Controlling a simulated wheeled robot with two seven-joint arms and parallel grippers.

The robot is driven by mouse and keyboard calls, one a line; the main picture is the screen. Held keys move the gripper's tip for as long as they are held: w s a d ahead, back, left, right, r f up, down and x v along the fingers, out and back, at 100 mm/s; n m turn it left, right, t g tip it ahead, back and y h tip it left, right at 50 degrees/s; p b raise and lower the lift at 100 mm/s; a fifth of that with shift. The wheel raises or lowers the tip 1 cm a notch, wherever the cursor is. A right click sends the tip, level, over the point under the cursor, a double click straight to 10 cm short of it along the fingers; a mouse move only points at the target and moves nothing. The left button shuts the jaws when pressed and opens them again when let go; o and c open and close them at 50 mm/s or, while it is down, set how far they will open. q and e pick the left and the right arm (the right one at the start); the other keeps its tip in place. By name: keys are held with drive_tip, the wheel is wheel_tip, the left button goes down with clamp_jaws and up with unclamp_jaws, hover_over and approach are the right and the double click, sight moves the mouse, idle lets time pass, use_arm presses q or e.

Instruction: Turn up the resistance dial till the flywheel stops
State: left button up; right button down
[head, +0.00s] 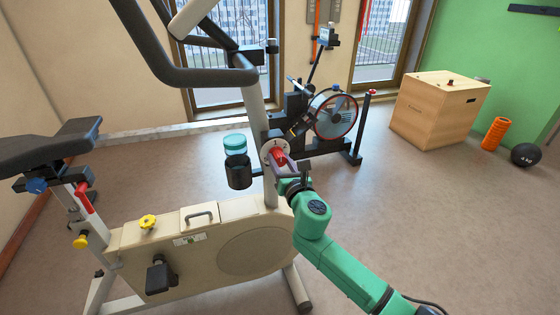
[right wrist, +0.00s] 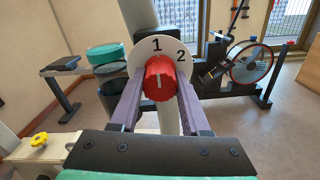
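The resistance dial is a red knob (head: 279,158) on a round white plate, on the post of a cream exercise bike. In the right wrist view the dial (right wrist: 160,76) faces me, its white mark upright toward the 1; a 2 stands to its right. My right gripper (head: 286,167) reaches in from the lower right. Its purple fingers (right wrist: 160,88) lie along both sides of the knob and appear shut on it. On the bike's cream housing is a round panel (head: 256,250); no turning wheel shows there. A red-rimmed wheel (head: 334,115) stands on a separate dark machine behind. My left gripper is out of view.
A teal-lidded cup (head: 236,168) sits in a holder left of the dial. The dark handlebar (head: 190,76) is above it. A wooden box (head: 438,111), an orange roller (head: 496,134) and a black ball (head: 525,154) stand at the right. The floor in front of them is clear.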

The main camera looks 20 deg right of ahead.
drive_tip(key=shift+m, duration=0.3)
drive_tip(key=m, duration=1.1)
drive_tip(key=shift+m, duration=0.3)
drive_tip(key=m, duration=0.5)
drive_tip(key=m+p, duration=0.1)
drive_tip(key=m, duration=0.5)
drive_tip(key=shift+m, duration=0.3)
drive_tip(key=shift+c, duration=1.9)
unclamp_jaws()
drive_tip(key=shift+s, duration=0.1)
